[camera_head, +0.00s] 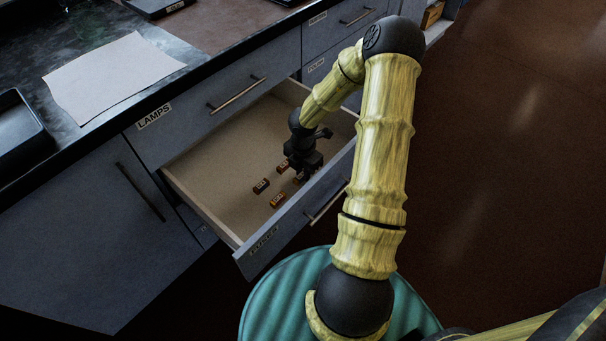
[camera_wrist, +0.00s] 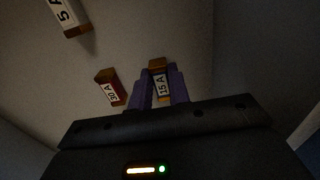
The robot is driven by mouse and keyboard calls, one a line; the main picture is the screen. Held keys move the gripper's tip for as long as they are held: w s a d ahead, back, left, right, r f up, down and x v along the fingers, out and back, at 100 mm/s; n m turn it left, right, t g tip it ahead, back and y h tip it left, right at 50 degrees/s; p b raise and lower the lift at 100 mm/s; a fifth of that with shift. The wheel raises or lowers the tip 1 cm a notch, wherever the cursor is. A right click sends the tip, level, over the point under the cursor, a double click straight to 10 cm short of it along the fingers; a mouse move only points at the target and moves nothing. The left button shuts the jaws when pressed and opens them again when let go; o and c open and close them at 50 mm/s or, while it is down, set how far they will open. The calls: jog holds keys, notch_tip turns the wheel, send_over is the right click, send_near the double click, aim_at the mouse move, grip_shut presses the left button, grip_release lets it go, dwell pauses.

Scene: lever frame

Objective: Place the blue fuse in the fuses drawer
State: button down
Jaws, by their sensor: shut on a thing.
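An open drawer (camera_head: 215,185) stands below the LAMPS drawer in the head view; the label on its front is too dark to read. My gripper (camera_head: 305,172) reaches down into it. In the wrist view, my gripper (camera_wrist: 161,88) is shut on a small fuse (camera_wrist: 160,84) labelled 15 A, with brassy ends. Its body looks bluish, though the dim light and purple fingers make this hard to judge. The fuse is down close to the drawer floor; I cannot tell whether it touches it.
Several loose fuses lie on the drawer floor, including a dark one (camera_head: 261,186) and another (camera_head: 278,200). In the wrist view, a red fuse (camera_wrist: 110,88) lies just left of my fingers and a 5 A fuse (camera_wrist: 68,16) farther off. Drawer walls surround the gripper.

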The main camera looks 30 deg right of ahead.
jog(key=shift+f, duration=0.25)
jog(key=c, duration=1.3)
grip_release()
notch_tip(320, 180, up, 12)
jog(key=p, duration=0.5)
jog(key=shift+r, duration=0.15)
